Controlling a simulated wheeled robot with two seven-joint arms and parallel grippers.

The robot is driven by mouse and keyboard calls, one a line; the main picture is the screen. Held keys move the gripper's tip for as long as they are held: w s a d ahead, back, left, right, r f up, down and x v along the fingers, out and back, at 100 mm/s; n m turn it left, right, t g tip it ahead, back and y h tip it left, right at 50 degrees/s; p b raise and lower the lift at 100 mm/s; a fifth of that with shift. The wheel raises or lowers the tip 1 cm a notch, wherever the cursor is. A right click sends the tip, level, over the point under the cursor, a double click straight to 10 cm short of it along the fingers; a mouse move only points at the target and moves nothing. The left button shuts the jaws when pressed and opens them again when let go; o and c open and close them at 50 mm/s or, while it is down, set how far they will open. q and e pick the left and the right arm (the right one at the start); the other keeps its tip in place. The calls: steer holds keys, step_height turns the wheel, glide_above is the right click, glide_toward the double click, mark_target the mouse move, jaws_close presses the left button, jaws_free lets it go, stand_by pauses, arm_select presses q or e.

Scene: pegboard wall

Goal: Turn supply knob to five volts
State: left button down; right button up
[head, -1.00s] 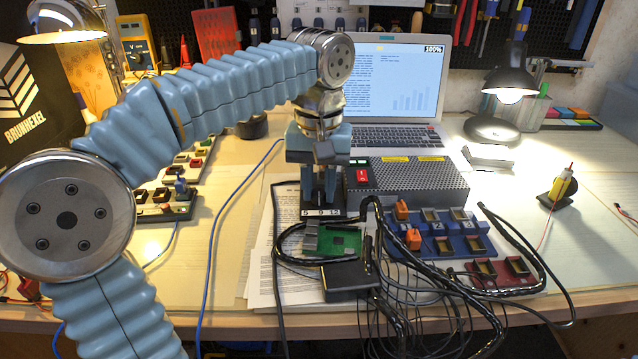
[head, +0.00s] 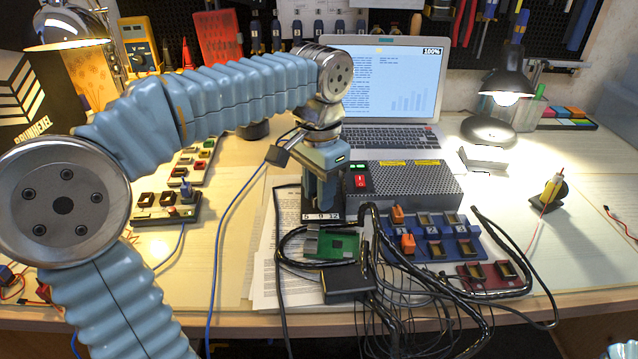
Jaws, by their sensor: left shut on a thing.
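The power supply (head: 410,186) is a grey perforated box with a red switch and a green display, standing in front of the laptop. Its label strip (head: 321,217) reads 5, 9 and 12 at the front left. My left gripper (head: 322,205) points down just above this strip and is shut on the supply knob, which the fingers hide. I cannot read the knob's pointer. My right gripper is not clearly seen; only a small light-blue piece shows at the bottom right corner.
A green circuit board (head: 335,246), a black box (head: 348,283) and black cables crowd the front. A blue block (head: 436,240) with orange plugs and a red block (head: 487,272) stand right of them. A laptop (head: 393,90) is behind. The right tabletop is mostly clear.

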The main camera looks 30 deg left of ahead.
arm_select(q)
steer(key=shift+m, duration=1.6)
steer(key=c, duration=0.9)
jaws_free()
